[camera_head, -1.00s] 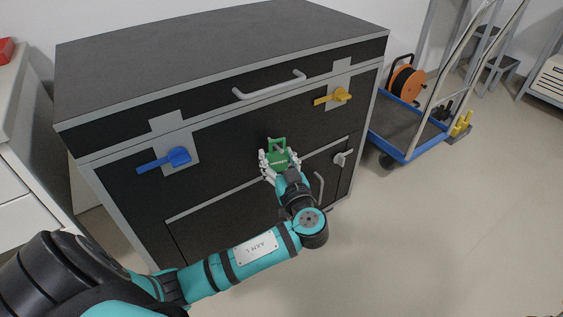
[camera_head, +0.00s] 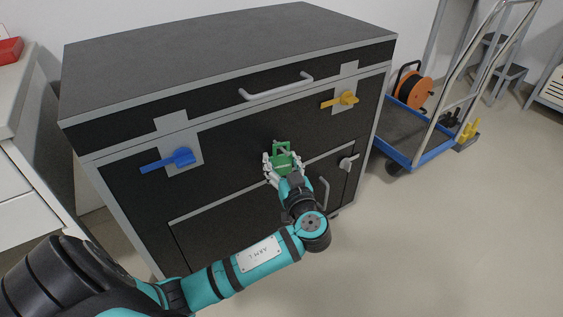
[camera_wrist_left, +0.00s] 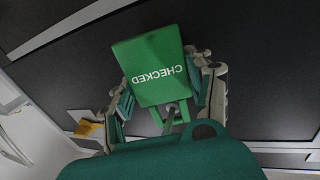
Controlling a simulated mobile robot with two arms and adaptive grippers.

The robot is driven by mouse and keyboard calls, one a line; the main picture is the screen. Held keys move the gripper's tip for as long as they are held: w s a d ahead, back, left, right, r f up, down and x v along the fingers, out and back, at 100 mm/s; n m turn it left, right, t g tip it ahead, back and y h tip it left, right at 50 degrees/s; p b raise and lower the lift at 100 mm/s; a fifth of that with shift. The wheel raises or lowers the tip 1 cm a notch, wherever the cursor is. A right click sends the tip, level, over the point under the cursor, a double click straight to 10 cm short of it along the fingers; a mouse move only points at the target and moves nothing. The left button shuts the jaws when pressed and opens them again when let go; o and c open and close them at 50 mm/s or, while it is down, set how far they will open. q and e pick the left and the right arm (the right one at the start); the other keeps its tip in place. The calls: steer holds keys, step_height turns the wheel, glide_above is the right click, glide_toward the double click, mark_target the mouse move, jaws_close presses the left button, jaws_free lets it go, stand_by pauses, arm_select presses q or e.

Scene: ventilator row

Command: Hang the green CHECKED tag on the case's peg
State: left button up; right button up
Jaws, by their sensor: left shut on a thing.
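The green CHECKED tag (camera_head: 284,164) is in my left gripper (camera_head: 281,171), in front of the black case's (camera_head: 225,150) front face. A green loop shows at the tag's upper end in the head view. In the left wrist view the tag (camera_wrist_left: 152,62) lies between the two fingers (camera_wrist_left: 163,92) of the shut gripper, its white lettering upside down. I cannot tell whether the tag touches the case. My right gripper is not in view.
The case has a blue latch (camera_head: 180,158), a yellow latch (camera_head: 346,98), a silver lid handle (camera_head: 275,88) and a grey knob (camera_head: 348,163). A blue cart (camera_head: 420,150) with an orange cable reel (camera_head: 415,92) stands right. A white cabinet (camera_head: 25,175) stands left. Floor at right front is clear.

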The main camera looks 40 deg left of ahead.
arm_select(q)
steer(key=o, duration=1)
steer(key=v, duration=1.2)
